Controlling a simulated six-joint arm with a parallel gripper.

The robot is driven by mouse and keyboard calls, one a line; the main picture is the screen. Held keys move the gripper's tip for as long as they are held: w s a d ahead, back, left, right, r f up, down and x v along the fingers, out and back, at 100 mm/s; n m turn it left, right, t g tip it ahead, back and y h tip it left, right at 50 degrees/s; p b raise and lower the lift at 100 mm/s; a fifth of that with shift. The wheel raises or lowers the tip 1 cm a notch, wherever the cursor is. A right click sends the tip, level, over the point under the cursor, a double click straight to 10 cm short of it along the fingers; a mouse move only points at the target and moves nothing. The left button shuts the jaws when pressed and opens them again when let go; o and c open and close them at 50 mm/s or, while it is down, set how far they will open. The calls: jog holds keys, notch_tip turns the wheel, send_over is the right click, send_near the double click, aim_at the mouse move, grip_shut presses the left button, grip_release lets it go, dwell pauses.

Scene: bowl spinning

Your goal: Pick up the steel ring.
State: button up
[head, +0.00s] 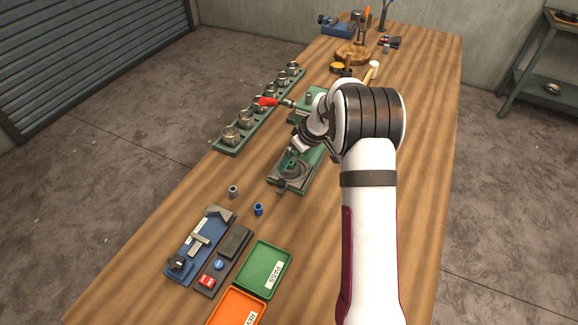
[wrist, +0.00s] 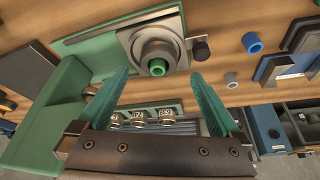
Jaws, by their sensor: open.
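The steel ring (head: 233,191) is a small grey hollow cylinder standing on the wooden table, left of a similar blue ring (head: 258,209). In the wrist view the steel ring (wrist: 231,79) is right of my gripper (wrist: 160,75), outside the right finger, with the blue ring (wrist: 252,42) above it. My gripper is open, its two green fingers apart with nothing held between them. It hangs over the green machine; a grey round fixture with a green hollow centre (wrist: 158,67) shows beyond the fingertips. In the head view my arm largely hides the fingers.
The green machine (head: 310,178) with a red handle (head: 267,101) stands mid-table. A rack of metal cups (head: 221,150) lies to its left. A blue fixture (head: 183,258), a green tray (head: 284,252) and an orange tray (head: 224,304) are nearer. Bare wood surrounds the rings.

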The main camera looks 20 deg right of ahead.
aim_at(291, 163)
jog(key=x, duration=0.5)
jog(key=shift+w+d+r, duration=0.1)
grip_shut()
